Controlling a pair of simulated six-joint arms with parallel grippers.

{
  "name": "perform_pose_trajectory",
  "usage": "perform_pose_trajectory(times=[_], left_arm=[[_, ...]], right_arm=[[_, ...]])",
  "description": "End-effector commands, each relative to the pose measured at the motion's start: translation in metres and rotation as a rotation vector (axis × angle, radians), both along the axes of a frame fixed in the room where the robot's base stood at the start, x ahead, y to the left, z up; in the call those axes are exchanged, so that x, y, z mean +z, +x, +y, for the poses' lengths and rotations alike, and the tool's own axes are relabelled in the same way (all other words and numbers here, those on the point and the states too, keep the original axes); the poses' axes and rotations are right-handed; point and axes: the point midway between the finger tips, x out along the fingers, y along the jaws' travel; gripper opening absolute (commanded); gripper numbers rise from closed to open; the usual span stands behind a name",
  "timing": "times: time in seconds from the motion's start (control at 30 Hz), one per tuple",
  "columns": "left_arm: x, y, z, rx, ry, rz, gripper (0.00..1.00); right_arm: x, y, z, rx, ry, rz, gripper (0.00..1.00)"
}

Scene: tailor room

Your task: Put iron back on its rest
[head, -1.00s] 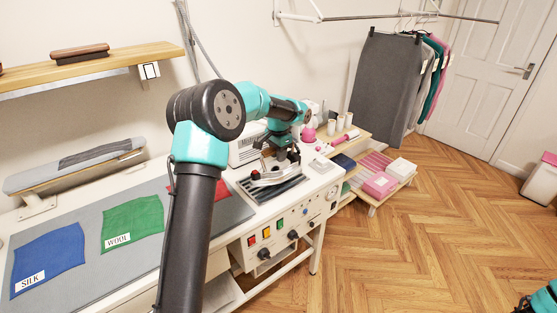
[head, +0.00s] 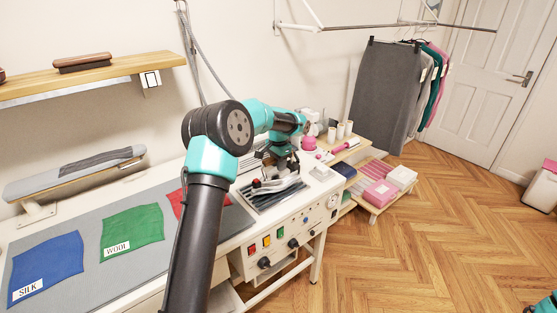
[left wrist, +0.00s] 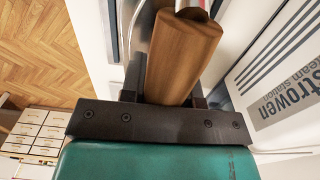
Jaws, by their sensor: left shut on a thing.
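The iron (head: 272,185) is silver with a wooden handle and sits at or just over the dark ribbed rest (head: 262,203) on the white station. I cannot tell whether its sole touches the rest. My left gripper (head: 284,165) is above the iron and shut on its handle. In the left wrist view the brown wooden handle (left wrist: 180,55) lies between the fingers of the left gripper (left wrist: 165,98). The gripper and arm hide part of the iron. My right gripper does not show.
Blue (head: 45,268), green (head: 132,233) and red cloths lie on the grey ironing surface (head: 95,278) to the left. A sleeve board (head: 75,172) stands behind. A low shelf with pink boxes (head: 380,193) is at the right.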

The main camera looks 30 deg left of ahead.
Motion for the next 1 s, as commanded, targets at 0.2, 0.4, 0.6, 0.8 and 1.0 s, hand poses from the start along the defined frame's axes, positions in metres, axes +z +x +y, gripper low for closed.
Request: perform_pose_trajectory(times=[0.2, 0.4, 0.6, 0.8, 1.0], left_arm=[[-0.01, 0.001, 0.0, 0.0, 0.002, -0.006, 0.0], [-0.009, 0.001, 0.0, 0.0, 0.002, -0.006, 0.0], [-0.012, 0.001, 0.0, -0.001, 0.002, -0.006, 0.0], [-0.015, 0.0, 0.0, -0.001, 0.001, -0.001, 0.47], [-0.015, 0.0, 0.0, -0.001, 0.001, -0.001, 0.55]], right_arm=[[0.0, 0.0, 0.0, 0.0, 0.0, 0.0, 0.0], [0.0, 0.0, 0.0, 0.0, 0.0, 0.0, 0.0], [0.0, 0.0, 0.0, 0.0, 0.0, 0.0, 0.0], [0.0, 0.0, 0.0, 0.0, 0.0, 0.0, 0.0], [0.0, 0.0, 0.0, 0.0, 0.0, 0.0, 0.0]])
